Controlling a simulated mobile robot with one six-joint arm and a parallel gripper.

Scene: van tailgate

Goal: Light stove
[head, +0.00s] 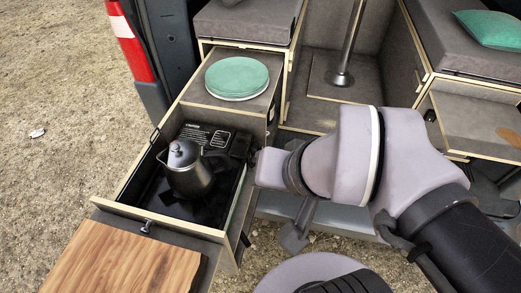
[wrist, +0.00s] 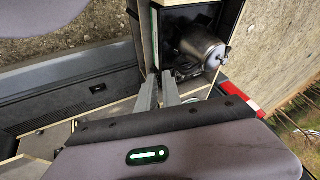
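A black stove (head: 200,207) lies in a pulled-out plywood drawer (head: 184,228). A dark metal kettle (head: 188,172) with a lid stands upright on it; the kettle also shows in the wrist view (wrist: 203,48). My gripper (wrist: 159,76) has its two grey fingers apart, with their tips at the drawer's side close to the stove's edge. I see nothing clearly held between them. In the head view my wrist covers the right side of the drawer and the fingertips are hard to make out. No stove knob or flame is clearly visible.
A round green stack (head: 237,77) sits on the cabinet behind the drawer. A wooden board (head: 125,262) lies in front. Cushioned benches, a table post (head: 342,62) and a green pillow (head: 490,28) are behind. Gravel lies open to the left.

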